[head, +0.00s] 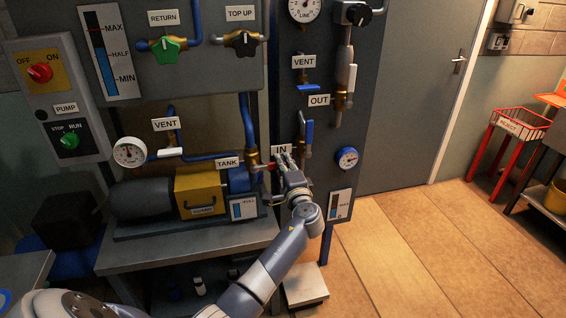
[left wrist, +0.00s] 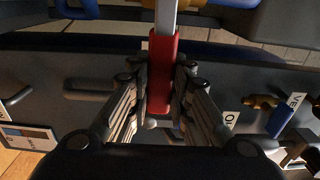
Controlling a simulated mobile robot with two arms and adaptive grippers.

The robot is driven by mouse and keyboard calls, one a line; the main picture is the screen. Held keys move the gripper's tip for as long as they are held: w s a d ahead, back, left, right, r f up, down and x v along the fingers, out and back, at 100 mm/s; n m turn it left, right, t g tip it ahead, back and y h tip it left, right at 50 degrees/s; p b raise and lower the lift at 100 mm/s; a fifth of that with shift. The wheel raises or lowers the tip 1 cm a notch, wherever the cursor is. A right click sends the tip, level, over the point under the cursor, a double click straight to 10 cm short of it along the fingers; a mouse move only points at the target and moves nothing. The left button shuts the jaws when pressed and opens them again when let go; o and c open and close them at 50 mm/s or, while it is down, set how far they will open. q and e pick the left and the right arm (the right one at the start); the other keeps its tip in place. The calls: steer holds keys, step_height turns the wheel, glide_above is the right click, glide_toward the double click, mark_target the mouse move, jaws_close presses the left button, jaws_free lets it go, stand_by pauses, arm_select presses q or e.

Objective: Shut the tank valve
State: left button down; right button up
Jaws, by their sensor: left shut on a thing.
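The tank valve (head: 253,159) is a brass body on a blue pipe, just right of the TANK label (head: 227,162). Its red lever (head: 270,167) points right, away from the pipe, toward my left gripper. My left gripper (head: 283,163) is in front of the panel below the IN label, its fingers at the lever's end. In the left wrist view the red lever sleeve (left wrist: 162,72) lies between the fingers, with a pale metal shank beyond it. The gripper is shut on this lever. Most of the lever's outer end is hidden in the head view. My right gripper is not in view.
A blue-handled lever (head: 309,133) stands upright just above right of my left gripper. A round blue gauge (head: 347,158) is to its right. A yellow pump housing (head: 200,190) sits on the bench at left. Open floor (head: 400,240) lies to the right.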

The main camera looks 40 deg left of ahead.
arm_select(q)
steer(key=shift+f, duration=0.15)
stand_by(0.3)
steer(key=c, duration=1.4)
jaws_free()
steer(key=shift+c, duration=0.2)
steer(key=v, duration=1.2)
steer(key=shift+f, duration=0.1)
